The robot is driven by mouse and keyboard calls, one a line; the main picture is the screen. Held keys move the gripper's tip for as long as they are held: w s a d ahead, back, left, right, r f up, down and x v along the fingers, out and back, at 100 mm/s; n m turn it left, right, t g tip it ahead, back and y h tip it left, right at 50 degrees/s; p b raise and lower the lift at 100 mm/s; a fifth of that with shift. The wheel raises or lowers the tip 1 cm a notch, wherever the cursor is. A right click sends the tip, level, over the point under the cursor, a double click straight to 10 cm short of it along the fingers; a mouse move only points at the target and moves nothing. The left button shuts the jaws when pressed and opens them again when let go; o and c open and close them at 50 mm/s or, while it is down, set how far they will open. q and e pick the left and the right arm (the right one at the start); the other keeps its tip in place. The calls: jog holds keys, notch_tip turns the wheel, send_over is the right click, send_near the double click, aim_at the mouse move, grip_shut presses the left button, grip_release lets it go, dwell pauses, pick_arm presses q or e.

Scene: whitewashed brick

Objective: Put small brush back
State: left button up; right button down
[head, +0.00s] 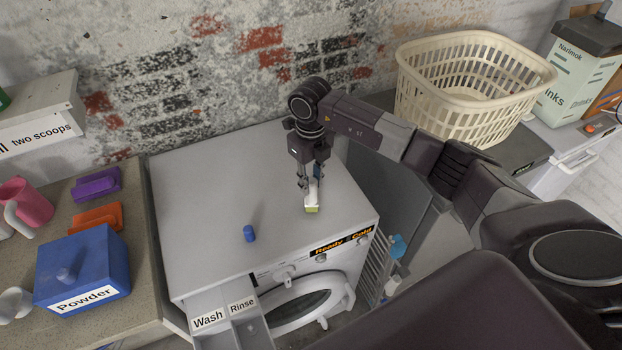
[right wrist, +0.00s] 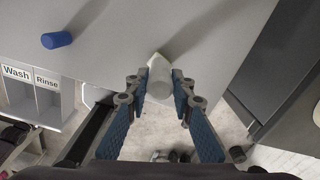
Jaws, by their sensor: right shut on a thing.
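My right gripper (head: 312,182) is above the washing machine top (head: 215,190), pointing down near its right side. It is shut on a small white thing with a yellow-green lower end (head: 311,202), probably the small brush. The thing hangs at or just above the white top; I cannot tell if it touches. In the right wrist view it shows as a pale cylinder (right wrist: 159,74) between the blue-padded fingertips (right wrist: 159,88). Its far end is hidden by foreshortening. My left gripper is not in view.
A blue cap (head: 249,234) stands on the machine, whose Wash/Rinse drawer (head: 230,322) is open. A rack (head: 376,268) is beside the machine; a basket (head: 470,85) is behind right.

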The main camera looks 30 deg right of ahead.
jog(key=c, duration=1.7)
grip_release()
jog(key=shift+f, duration=0.1)
jog(key=shift+r, duration=0.25)
notch_tip(320, 180, up, 12)
jog(key=b, duration=0.5)
jog(key=shift+f, duration=0.1)
